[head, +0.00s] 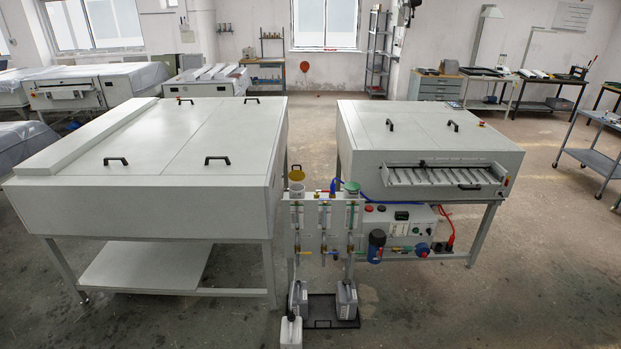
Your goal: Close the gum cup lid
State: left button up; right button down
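Two cups stand at the top of the small fluid unit between the two big machines in the head view. The left cup (297,188) is pale, and its yellow-orange lid (297,174) stands raised above and behind the rim, so it looks open. The right cup has a green lid (351,186) that seems to lie over its top; at this size I cannot tell whether it is fully down. No label shows which one is the gum cup. Neither of my grippers is in view.
A large grey machine (150,150) with black handles stands left, and a smaller processor (430,135) stands right. Below the cups are a panel with tubes (325,222), a blue filter (376,246) and grey canisters (346,300). The floor in front right is clear.

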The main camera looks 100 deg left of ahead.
aim_at(296, 176)
jog(key=z, duration=0.05)
jog(key=i, duration=0.4)
jog(key=u, duration=2.95)
